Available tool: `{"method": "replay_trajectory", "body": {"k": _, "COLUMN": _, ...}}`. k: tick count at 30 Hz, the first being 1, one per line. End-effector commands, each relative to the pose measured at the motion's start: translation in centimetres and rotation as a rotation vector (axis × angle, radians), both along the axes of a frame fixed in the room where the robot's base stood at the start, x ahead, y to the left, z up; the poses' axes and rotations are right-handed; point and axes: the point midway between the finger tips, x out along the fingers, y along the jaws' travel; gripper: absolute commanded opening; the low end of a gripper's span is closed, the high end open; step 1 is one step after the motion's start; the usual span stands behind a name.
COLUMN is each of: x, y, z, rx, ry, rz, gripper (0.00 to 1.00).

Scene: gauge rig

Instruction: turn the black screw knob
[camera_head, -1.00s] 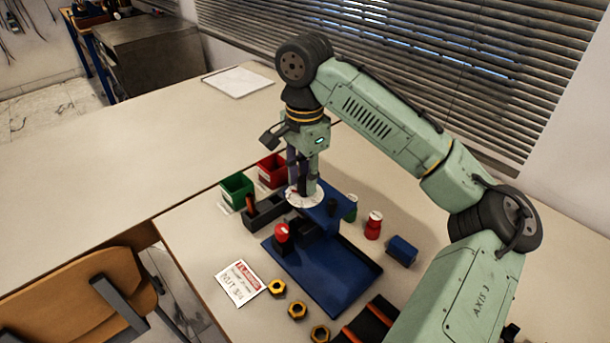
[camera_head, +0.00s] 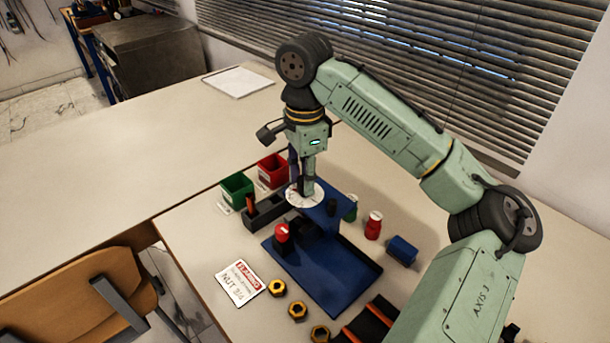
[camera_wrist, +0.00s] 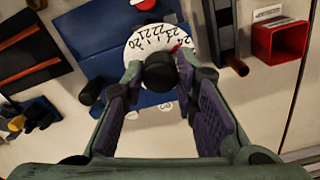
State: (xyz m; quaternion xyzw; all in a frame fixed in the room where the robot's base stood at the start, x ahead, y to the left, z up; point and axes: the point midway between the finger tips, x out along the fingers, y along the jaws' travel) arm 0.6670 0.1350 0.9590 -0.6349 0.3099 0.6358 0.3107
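The black screw knob (camera_wrist: 160,74) stands at the middle of a white dial (camera_wrist: 207,52) with numbers around its rim; a red mark shows beside the knob. My gripper (camera_wrist: 161,66) reaches down over it, one finger on each side, and the fingertips appear closed against the knob's sides. In the head view my gripper (camera_head: 304,188) is above the white dial (camera_head: 293,198) on the raised part of the blue rig (camera_head: 340,275). There the fingers hide the knob.
A green bin (camera_head: 237,187) and a red bin (camera_head: 272,171) stand behind the rig. A red-capped button (camera_head: 282,234), a red bottle (camera_head: 374,226) and a blue block (camera_head: 402,250) are close by. Several nuts (camera_head: 298,310) and a label card (camera_head: 238,282) lie in front.

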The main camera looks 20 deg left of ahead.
Motion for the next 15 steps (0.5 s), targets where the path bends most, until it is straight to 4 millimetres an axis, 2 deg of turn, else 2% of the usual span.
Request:
{"method": "replay_trajectory", "body": {"k": 8, "x": 0.00, "y": 0.00, "z": -0.01, "rx": -0.001, "ry": -0.001, "rz": 0.001, "gripper": 0.46}}
{"method": "replay_trajectory", "body": {"k": 15, "x": 0.01, "y": -0.03, "z": 0.01, "rx": -0.001, "ry": -0.001, "rz": 0.000, "gripper": 0.47}}
